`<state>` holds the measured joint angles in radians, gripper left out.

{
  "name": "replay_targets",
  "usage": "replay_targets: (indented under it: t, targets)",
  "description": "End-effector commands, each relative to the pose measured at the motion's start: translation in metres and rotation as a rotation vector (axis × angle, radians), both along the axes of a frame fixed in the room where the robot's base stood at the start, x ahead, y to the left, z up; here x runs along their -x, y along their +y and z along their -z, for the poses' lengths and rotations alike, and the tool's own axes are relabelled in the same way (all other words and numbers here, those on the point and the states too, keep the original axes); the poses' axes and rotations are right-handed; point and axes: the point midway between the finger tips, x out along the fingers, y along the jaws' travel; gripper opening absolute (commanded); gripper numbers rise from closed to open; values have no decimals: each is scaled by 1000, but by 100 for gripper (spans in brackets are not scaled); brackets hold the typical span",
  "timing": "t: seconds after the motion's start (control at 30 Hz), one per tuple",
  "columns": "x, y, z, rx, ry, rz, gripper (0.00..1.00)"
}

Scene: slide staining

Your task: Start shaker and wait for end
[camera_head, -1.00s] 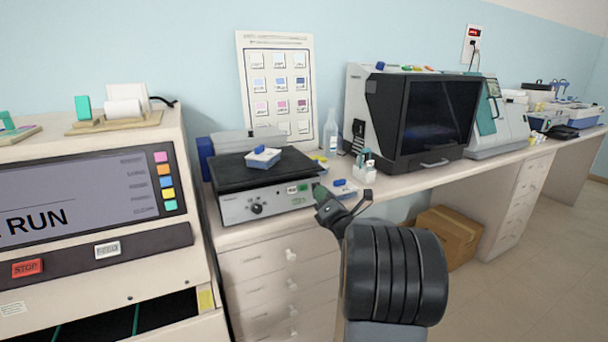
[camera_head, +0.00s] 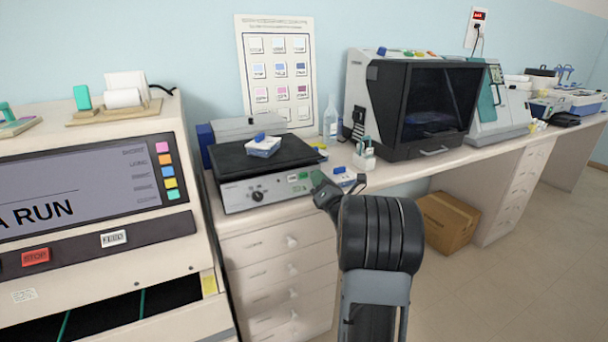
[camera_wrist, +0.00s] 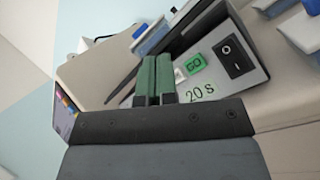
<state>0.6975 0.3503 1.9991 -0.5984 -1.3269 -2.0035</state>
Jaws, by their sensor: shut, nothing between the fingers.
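The shaker (camera_head: 262,188) stands on the bench, a grey box with a knob on its front and a black platform (camera_head: 230,158) on top.
A large beige machine (camera_head: 95,200) with a screen stands close on the left. A bottle (camera_head: 330,118), a small rack (camera_head: 364,158) and a black-fronted machine (camera_head: 430,105) stand to the right. A cardboard box (camera_head: 447,222) is on the floor.

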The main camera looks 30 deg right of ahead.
Motion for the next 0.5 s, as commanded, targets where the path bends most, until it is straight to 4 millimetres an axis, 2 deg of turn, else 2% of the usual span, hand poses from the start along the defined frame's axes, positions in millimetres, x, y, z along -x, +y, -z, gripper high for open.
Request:
replay_targets:
  t: [0.17, 0.2, 0.5]
  targets:
    - [-20, -2, 7, -1, 1, 0, 0]
    - [-24, -3, 14, 0, -1, -1, 0]
    - [-42, -5, 19, 0, -1, -1, 0]
